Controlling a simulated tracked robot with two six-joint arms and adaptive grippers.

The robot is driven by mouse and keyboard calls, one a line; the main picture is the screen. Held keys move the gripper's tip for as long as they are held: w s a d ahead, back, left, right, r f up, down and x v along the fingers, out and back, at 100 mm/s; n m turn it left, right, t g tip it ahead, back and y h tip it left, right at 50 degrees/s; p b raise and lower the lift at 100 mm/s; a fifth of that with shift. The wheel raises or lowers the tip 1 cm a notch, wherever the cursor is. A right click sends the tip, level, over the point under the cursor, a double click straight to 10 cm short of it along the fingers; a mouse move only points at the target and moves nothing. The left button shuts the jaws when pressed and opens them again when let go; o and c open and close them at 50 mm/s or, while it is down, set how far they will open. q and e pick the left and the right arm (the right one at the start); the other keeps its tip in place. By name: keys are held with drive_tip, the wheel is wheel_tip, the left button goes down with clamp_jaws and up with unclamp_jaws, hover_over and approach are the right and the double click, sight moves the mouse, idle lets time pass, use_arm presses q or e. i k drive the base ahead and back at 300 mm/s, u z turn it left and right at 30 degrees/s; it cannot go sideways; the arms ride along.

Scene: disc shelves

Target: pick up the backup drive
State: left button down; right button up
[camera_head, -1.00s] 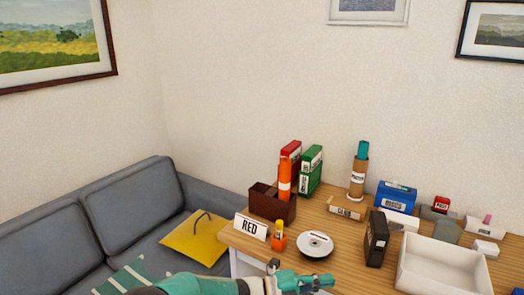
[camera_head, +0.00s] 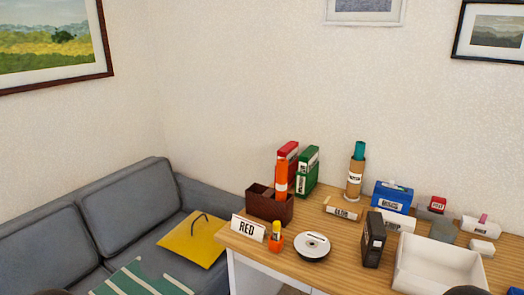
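A dark upright box (camera_head: 373,240) with a pale label on its narrow side stands on the wooden desk (camera_head: 335,272), just left of the white tray. It looks like the backup drive, but its label is too small to read. Nothing touches it from above, and its front and top are clear. Neither of my grippers is in view. Only dark rounded shapes show at the bottom edge.

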sight(374, 229)
drive_tip(key=z, duration=0.15)
drive_tip(key=k, duration=0.5)
drive_tip(key=z, duration=0.95)
drive_tip(key=i, duration=0.85)
drive_tip(key=u, duration=1.05)
